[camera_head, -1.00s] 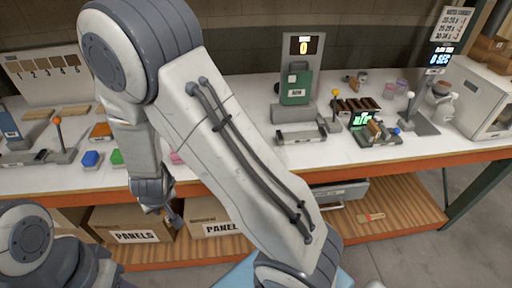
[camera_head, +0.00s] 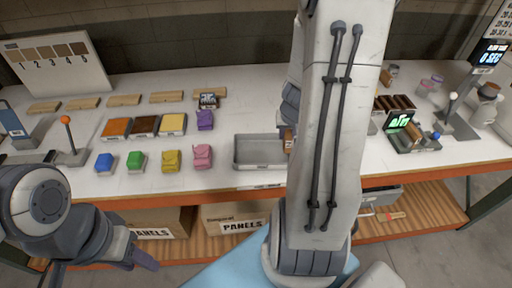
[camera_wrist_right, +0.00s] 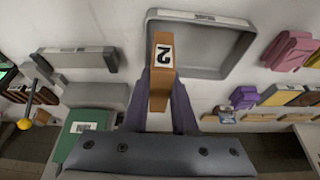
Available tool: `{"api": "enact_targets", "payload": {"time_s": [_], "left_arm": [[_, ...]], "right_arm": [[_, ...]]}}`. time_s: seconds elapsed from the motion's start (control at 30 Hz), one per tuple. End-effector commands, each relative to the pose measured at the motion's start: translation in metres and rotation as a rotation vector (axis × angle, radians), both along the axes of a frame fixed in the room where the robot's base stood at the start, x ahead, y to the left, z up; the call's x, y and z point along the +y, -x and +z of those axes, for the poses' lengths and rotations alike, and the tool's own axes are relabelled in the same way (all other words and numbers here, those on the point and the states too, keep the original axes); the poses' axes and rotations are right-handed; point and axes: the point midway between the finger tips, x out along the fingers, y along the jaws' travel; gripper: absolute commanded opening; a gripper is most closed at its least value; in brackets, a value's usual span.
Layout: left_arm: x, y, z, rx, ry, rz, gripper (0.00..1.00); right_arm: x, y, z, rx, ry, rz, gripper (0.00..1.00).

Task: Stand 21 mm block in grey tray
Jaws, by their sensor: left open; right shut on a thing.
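The grey tray (camera_head: 258,165) sits near the front edge of the white bench, partly hidden by my right arm in the head view. It looks empty in the right wrist view (camera_wrist_right: 222,70). My right gripper (camera_wrist_right: 163,88) is shut on an orange-brown block (camera_wrist_right: 161,92) with a white label that reads like 2. The block overlaps the tray's left wall in that view; I cannot tell its height above it. A bit of the block shows beside my arm in the head view (camera_head: 289,139). My left gripper (camera_head: 145,260) is open and empty, low before the bench.
Blue (camera_head: 104,162), green (camera_head: 136,161), yellow (camera_head: 171,161) and pink (camera_head: 202,156) items line the front edge left of the tray. A purple item (camera_head: 205,120) stands behind. A lever with an orange knob (camera_head: 66,120) is further left. A green case (camera_wrist_right: 85,130) shows in the wrist view.

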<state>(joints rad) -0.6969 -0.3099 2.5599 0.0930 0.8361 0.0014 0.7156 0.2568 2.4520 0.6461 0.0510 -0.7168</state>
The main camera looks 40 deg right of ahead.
Motion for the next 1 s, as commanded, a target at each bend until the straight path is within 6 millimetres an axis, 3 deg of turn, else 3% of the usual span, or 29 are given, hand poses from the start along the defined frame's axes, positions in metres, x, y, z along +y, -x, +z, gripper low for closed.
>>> {"api": "enact_targets", "payload": {"time_s": [0.3,0.5,0.67,1.0], "left_arm": [[0.0,0.0,-0.001,0.0,0.0,0.0,0.43],[0.0,0.0,0.001,0.0,0.0,0.0,0.43],[0.0,0.0,0.0,0.0,0.0,0.0,0.43],[0.0,0.0,-0.039,0.0,0.0,-0.002,0.43]], "right_arm": [[0.033,-0.063,-0.043,0.005,-0.002,0.012,0.0],[0.046,-0.093,-0.062,0.003,0.0,0.007,0.0],[0.048,-0.1,-0.068,0.001,0.0,0.003,0.0],[0.047,-0.099,-0.108,0.001,0.001,0.001,0.0]]}}
